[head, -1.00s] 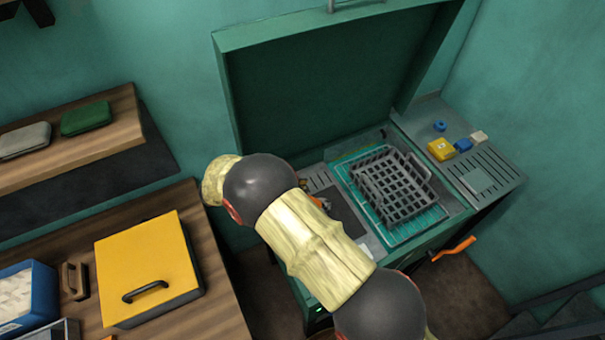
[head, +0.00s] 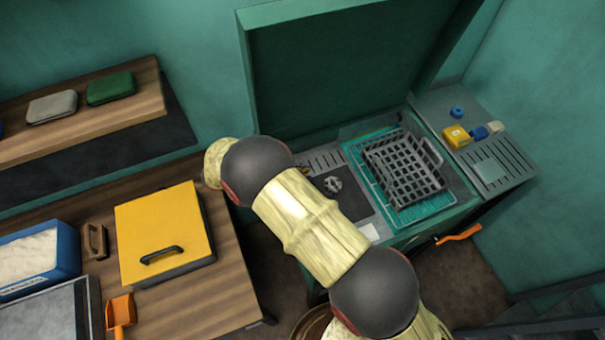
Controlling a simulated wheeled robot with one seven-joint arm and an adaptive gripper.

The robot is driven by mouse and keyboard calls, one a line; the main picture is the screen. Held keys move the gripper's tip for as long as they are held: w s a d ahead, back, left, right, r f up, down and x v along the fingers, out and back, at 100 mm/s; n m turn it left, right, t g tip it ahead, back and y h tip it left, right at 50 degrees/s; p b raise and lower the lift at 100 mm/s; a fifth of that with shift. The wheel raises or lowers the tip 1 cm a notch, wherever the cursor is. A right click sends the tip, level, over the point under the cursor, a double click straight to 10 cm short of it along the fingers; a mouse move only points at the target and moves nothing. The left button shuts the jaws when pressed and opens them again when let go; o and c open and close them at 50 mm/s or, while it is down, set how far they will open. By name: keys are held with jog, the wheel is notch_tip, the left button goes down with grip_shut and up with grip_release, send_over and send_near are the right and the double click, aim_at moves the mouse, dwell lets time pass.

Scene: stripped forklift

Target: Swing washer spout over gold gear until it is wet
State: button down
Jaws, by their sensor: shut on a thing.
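The green washer (head: 255,75) stands open with its lid raised. A grey basket (head: 405,165) sits over its teal basin (head: 440,203). A small grey, gear-like part (head: 333,184) lies on the dark panel left of the basket; its gold colour does not show. A small brownish-gold bit (head: 303,170) shows at the arm's edge, mostly hidden; I cannot tell whether it is the gear or the spout. No spout is clearly visible. My arm crosses in front of the washer's left side, and my gripper does not show.
An orange handle (head: 458,236) sticks out at the washer's front right. A yellow block (head: 456,136) and small blue and white pieces lie on its right ledge. The left bench holds a yellow-lidded box (head: 190,215), a blue bin (head: 68,245) and an orange scoop (head: 120,312).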

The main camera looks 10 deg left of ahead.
jog(key=shift+w+a+r, duration=0.1)
jog(key=shift+a+r, duration=0.05)
jog(key=shift+a, duration=0.05)
jog(key=c, duration=1.8)
grip_release()
jog(key=shift+c, duration=0.2)
jog(key=shift+o, duration=0.2)
jog(key=shift+d, duration=0.1)
jog(key=v, duration=1.2)
